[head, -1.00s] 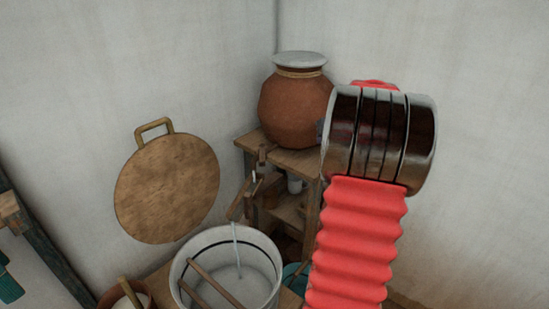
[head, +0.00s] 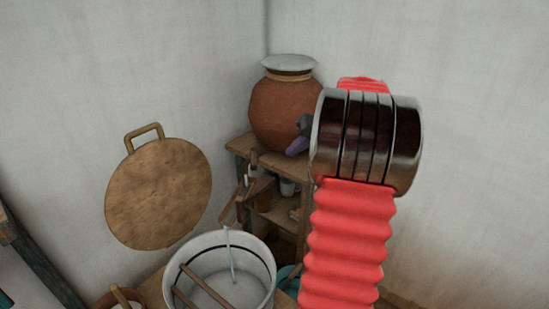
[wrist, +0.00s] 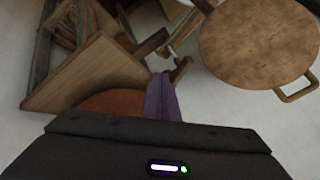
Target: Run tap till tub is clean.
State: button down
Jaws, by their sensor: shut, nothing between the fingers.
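The white tub (head: 262,285) with a dark band inside its rim stands at the bottom of the head view. Two brown sticks lie in or across it. A thin pale stream of water (head: 232,262) falls into the tub from the wooden tap (head: 229,212) above its back rim. Whether the tub is clean I cannot tell. My gripper (head: 298,144) is shut and empty, showing purple in front of the clay pot's lower right side, partly behind my arm. In the wrist view its purple fingers (wrist: 163,100) point toward the wooden parts around the tap.
The clay pot (head: 275,112) with a pale lid stands on a wooden shelf stand (head: 240,147), with small vessels on the lower shelf. A round wooden lid (head: 160,195) with a handle leans at the left wall. A smaller brown pot (head: 105,300) is left of the tub.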

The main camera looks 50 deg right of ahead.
aim_at(254, 163)
jog(key=w+a+f, duration=0.3)
jog(key=w+f, duration=0.3)
jog(key=w, duration=0.3)
jog(key=shift+a+f, duration=0.35)
jog(key=shift+f, duration=0.05)
jog(key=shift+w+a+m+h, duration=0.35)
jog(key=shift+a+m+h, duration=0.2)
jog(key=shift+a+m, duration=0.2)
jog(key=shift+w+a+m+h, duration=0.3)
jog(key=shift+a+m+h, duration=0.3)
jog(key=shift+m, duration=0.15)
jog(key=shift+w+a, duration=0.35)
jog(key=shift+s, duration=0.1)
